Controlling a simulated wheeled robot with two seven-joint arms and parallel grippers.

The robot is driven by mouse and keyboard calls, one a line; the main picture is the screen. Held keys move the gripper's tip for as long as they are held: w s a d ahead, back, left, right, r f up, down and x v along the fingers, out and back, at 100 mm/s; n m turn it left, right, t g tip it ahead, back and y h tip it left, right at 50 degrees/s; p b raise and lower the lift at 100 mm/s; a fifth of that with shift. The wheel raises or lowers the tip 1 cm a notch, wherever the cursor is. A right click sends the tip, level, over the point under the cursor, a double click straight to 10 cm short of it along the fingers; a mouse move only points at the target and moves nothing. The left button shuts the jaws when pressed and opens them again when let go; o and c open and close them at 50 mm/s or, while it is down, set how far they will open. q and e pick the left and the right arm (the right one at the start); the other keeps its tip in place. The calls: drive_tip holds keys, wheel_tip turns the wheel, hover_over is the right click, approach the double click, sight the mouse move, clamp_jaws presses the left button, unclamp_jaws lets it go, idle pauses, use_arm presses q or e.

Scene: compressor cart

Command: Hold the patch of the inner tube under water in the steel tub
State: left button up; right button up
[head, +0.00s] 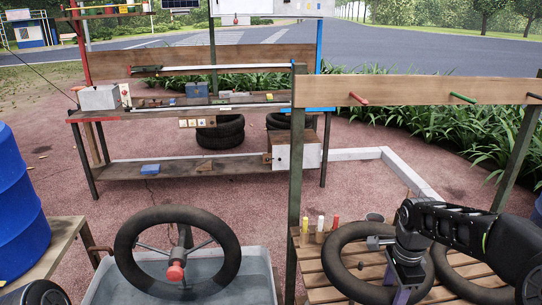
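The steel tub (262,277) stands at the bottom, left of the middle, with bluish water in it. A black ring (127,245) shows over the tub, with thin grey spokes and a red-ended hub part; I cannot tell whether it touches the water. A black inner tube (343,253) lies on the slatted bench (317,281) at the right. My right gripper (396,288) points down at this tube's right side, its purple fingers partly hidden; I cannot tell whether they grip it. I cannot make out a patch. My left gripper is out of view.
Another black tube (466,275) lies on the bench, partly behind my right arm. A green post (295,190) rises between tub and bench. A blue barrel (18,205) stands at the left.

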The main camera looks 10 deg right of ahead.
sight(359, 286)
drive_tip(key=n, duration=0.3)
drive_tip(key=shift+w+a+n, duration=0.1)
drive_tip(key=shift+a+n, duration=0.05)
drive_tip(key=shift+n, duration=0.85)
drive_tip(key=w+a+n, duration=0.1)
drive_tip(key=a+n, duration=0.1)
drive_tip(key=n, duration=0.1)
drive_tip(key=a+n, duration=0.3)
drive_tip(key=n, duration=0.1)
drive_tip(key=w+a+f+n, duration=0.1)
drive_tip(key=a+n, duration=0.1)
drive_tip(key=n, duration=0.1)
drive_tip(key=shift+w+a, duration=0.35)
drive_tip(key=shift+a, duration=0.05)
drive_tip(key=w+a+n, duration=0.1)
drive_tip(key=a+n, duration=0.3)
drive_tip(key=a, duration=0.5)
drive_tip(key=shift+a+f, duration=0.15)
drive_tip(key=shift+f, duration=0.05)
drive_tip(key=shift+w, duration=0.1)
